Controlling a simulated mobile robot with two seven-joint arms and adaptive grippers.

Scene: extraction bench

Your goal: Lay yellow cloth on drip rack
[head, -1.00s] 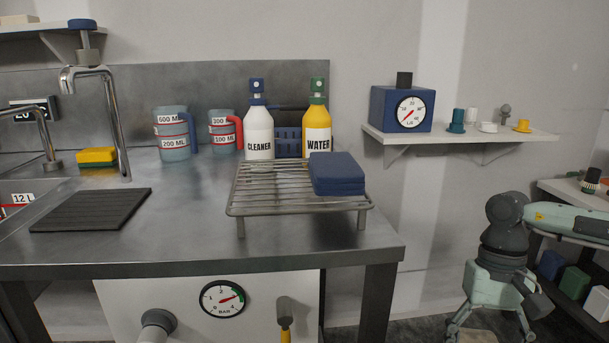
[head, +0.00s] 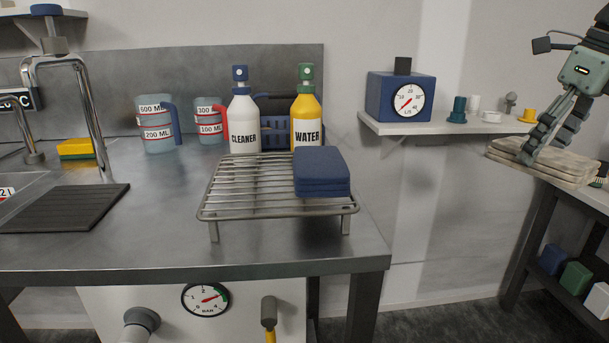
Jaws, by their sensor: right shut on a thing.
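The drip rack (head: 240,187) is a metal wire rack standing on short legs on the steel bench. A folded blue cloth (head: 322,174) lies on its right part, and the left part is bare. My right gripper (head: 532,152) is at the far right, pointing down and shut on a folded, layered pale beige cloth (head: 567,163). This cloth is by the right side table, well apart from the rack. I cannot tell whether it still touches that table. It looks more beige than yellow. My left gripper is not in view.
A cleaner bottle (head: 244,122) and a yellow water bottle (head: 307,120) stand behind the rack. Measuring jugs (head: 156,127), a yellow sponge (head: 76,147) and a dark ribbed mat (head: 66,207) are to the left. A wall shelf (head: 440,127) with a blue dial box juts out between rack and gripper.

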